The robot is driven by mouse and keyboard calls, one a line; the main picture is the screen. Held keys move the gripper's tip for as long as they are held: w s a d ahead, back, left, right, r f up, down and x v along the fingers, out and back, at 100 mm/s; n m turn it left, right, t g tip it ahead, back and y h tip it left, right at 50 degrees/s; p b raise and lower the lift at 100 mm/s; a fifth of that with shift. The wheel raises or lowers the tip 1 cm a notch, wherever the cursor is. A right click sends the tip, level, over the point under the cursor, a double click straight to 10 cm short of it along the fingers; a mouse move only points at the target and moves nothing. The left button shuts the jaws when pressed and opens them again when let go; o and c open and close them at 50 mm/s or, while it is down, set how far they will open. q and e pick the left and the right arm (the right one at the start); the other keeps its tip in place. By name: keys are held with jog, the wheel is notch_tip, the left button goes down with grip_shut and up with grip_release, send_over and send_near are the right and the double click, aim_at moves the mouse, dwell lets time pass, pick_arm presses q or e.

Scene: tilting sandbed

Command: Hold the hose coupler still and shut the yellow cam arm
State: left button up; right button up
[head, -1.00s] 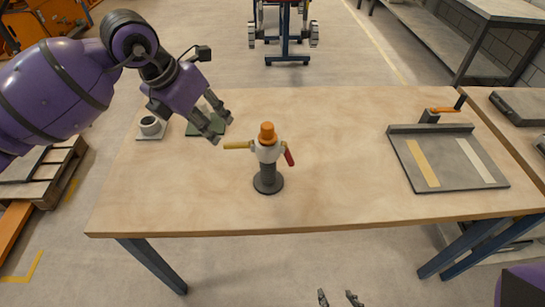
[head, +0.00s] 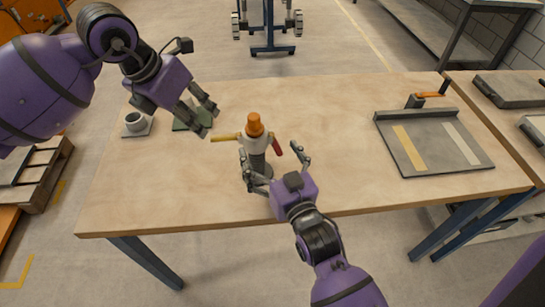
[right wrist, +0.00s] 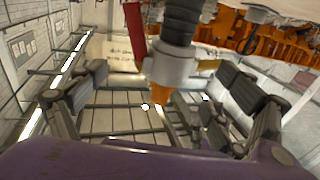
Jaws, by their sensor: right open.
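The hose coupler (head: 256,143) stands upright on the table, a pale collar with an orange plug (head: 254,124) above a dark ribbed hose. The yellow cam arm (head: 225,138) sticks out level to the left. A red cam arm (head: 277,147) slants down close along the right side. My right gripper (head: 270,152) is open at the coupler's near side, one finger on each side; contact cannot be told. In the right wrist view the coupler (right wrist: 168,66) appears inverted between the spread fingers. My left gripper (head: 208,122) is open and empty, up and left of the yellow arm.
A grey cup (head: 135,121) on a pad and a green plate (head: 186,123) lie at the table's left. A grey tilting tray (head: 432,161) with an orange-handled crank (head: 432,94) is on the right. Bare tabletop (head: 330,110) lies between coupler and tray.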

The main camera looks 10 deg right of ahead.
aim_at(265, 143)
jog(key=x, duration=0.6)
jog(key=shift+w, duration=0.3)
jog(key=shift+c, duration=0.5)
jog(key=c, duration=1.8)
